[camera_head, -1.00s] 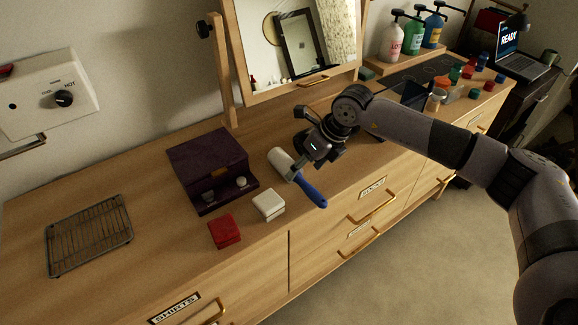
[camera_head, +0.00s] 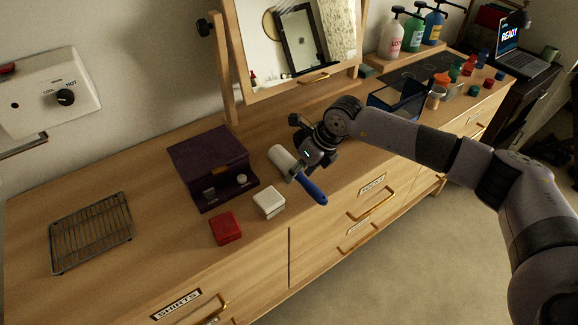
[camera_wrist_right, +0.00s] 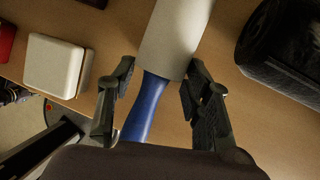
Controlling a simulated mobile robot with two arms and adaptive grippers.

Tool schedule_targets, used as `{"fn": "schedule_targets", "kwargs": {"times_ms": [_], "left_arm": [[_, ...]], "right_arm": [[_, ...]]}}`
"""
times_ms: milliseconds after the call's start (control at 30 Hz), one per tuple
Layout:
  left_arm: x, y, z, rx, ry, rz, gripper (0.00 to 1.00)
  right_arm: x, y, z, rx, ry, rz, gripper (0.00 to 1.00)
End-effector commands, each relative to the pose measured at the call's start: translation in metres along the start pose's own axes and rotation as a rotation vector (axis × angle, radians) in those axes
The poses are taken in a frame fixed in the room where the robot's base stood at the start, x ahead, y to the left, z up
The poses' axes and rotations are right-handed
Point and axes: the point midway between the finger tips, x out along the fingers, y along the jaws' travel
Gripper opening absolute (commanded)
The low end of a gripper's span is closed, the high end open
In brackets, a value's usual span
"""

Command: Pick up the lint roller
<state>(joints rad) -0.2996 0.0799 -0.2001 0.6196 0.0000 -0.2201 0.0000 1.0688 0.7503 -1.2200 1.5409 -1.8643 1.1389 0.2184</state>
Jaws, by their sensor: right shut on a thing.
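The lint roller (camera_head: 283,160) has a white roll and a blue handle (camera_head: 313,190). It lies on the wooden dresser top, its handle pointing toward the front edge. My right gripper (camera_head: 297,172) is low over it and shut on it where the handle meets the roll. In the right wrist view the white roll (camera_wrist_right: 176,35) is at top centre. The blue handle (camera_wrist_right: 146,108) runs down between the two fingers of my right gripper (camera_wrist_right: 161,76). Whether the roller is clear of the dresser top cannot be told. My left gripper is not in view.
A white box (camera_head: 268,202), a red box (camera_head: 225,228) and a dark purple case (camera_head: 212,165) stand left of the roller. A wire rack (camera_head: 92,232) lies far left. The mirror (camera_head: 300,45) stands behind. Bottles and small jars crowd the far right.

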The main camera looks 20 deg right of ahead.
Motion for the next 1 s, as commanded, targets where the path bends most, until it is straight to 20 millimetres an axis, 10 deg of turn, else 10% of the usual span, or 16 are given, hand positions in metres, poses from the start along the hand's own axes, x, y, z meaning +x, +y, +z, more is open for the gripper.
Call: {"fn": "schedule_targets", "kwargs": {"times_ms": [667, 1000], "left_arm": [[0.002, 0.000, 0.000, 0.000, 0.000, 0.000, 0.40], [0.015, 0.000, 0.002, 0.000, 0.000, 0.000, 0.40]], "right_arm": [[-0.007, 0.001, 0.004, 0.000, -0.004, -0.001, 0.10], [-0.065, 0.010, 0.029, -0.003, -0.009, -0.002, 0.10]]}}
